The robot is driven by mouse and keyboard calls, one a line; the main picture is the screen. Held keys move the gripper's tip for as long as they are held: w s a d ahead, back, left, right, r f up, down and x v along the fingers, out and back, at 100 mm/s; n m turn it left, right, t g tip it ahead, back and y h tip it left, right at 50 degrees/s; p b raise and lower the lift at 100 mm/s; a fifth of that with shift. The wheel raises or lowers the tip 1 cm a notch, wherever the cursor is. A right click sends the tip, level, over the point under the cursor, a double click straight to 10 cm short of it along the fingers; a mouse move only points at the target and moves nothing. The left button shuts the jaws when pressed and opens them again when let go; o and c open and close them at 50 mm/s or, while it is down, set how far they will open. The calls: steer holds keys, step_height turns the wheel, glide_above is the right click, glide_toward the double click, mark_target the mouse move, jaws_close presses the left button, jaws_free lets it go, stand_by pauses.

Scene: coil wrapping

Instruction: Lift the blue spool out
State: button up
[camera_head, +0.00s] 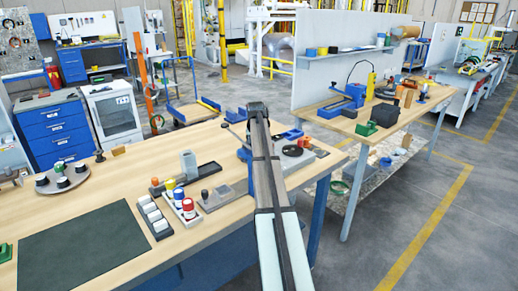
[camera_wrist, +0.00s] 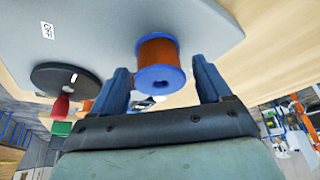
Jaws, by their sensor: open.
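In the wrist view the blue spool (camera_wrist: 161,79), wound with copper-orange wire, stands on a pale grey surface (camera_wrist: 95,25). My gripper (camera_wrist: 160,68) is open, with one blue finger on each side of the spool's near end. I see gaps between the spool and both fingers, and the gripper is not closed on it. In the head view my arm (camera_head: 266,190) reaches over the wooden bench (camera_head: 110,168). It hides the fingers there, and I cannot make out the spool.
In the head view a round tray (camera_head: 62,180), a white-block rack (camera_head: 154,217) and a dark mat (camera_head: 82,248) occupy the bench's left side.

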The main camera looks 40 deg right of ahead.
steer(key=shift+c, duration=0.3)
steer(key=c, duration=1)
step_height(320, 180, up, 10)
steer(key=shift+r, duration=0.1)
